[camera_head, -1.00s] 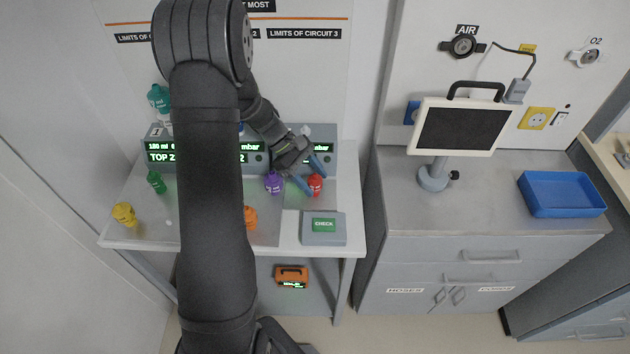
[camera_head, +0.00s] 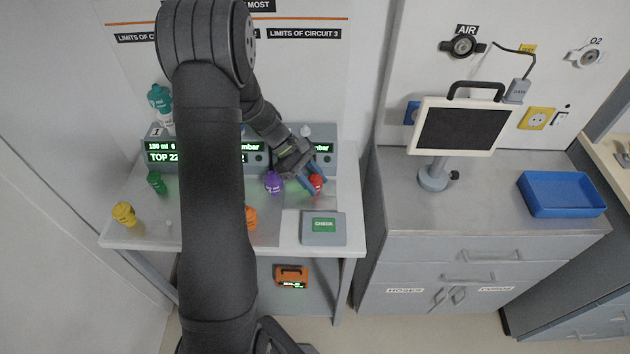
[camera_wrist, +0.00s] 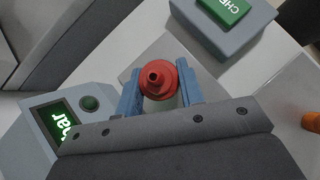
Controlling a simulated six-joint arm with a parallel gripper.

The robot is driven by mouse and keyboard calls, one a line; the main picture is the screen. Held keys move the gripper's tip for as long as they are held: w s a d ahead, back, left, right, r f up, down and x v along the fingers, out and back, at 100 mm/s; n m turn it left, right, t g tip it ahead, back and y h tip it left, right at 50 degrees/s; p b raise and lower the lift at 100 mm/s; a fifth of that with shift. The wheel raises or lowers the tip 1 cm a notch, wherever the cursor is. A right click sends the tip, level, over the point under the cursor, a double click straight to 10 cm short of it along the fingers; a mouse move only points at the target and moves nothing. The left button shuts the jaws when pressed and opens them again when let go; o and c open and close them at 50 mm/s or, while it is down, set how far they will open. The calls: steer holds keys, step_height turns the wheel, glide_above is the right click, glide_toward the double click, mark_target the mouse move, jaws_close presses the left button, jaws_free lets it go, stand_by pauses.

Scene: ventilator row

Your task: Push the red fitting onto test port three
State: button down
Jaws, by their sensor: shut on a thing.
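The red fitting (camera_head: 316,182) is near the right end of the table, in front of the ventilator row. It also shows in the wrist view (camera_wrist: 160,80), its round top and hole facing the camera. My gripper (camera_head: 312,183) is shut on the red fitting, with one blue finger on each side of it in the wrist view (camera_wrist: 160,92). I cannot tell whether the fitting's bottom touches the table. Test port three cannot be clearly picked out; a white tip (camera_head: 305,130) stands on the right ventilator (camera_head: 324,160), behind my gripper.
A purple fitting (camera_head: 273,183) stands just left of my gripper. A grey box with a green CHECK face (camera_head: 323,228) lies in front. An orange fitting (camera_head: 250,217), a green one (camera_head: 156,183) and a yellow one (camera_head: 124,213) stand further left. My arm hides the table's middle.

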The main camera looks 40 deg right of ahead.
mark_target(315, 174)
steer(key=shift+r, duration=0.15)
steer(key=shift+r, duration=1.4)
steer(key=shift+w, duration=0.1)
steer(key=w+d+r+n+t+h, duration=0.1)
steer(key=w+r+n, duration=0.1)
steer(key=w+d+r+n+t+h, duration=0.1)
steer(key=w+r+n+h, duration=0.1)
steer(key=r, duration=0.1)
steer(key=w+d+r+n+h, duration=0.1)
steer(key=w+d+r+n, duration=0.1)
steer(key=r, duration=0.1)
steer(key=shift+w+d+n+t, duration=0.1)
steer(key=shift+w+n+t, duration=0.2)
steer(key=shift+w+t, duration=0.1)
steer(key=w+d+r+n+t+h, duration=0.25)
steer(key=w+r+n+t, duration=0.2)
steer(key=r, duration=0.35)
steer(key=shift+n+g, duration=0.45)
steer(key=shift+w+d+f, duration=0.1)
steer(key=shift+d+f, duration=0.15)
steer(key=shift+f, duration=1.25)
steer(key=shift+w+d+f, duration=0.1)
steer(key=shift+d+f, duration=0.1)
steer(key=shift+f, duration=1.25)
steer(key=shift+f, duration=1.3)
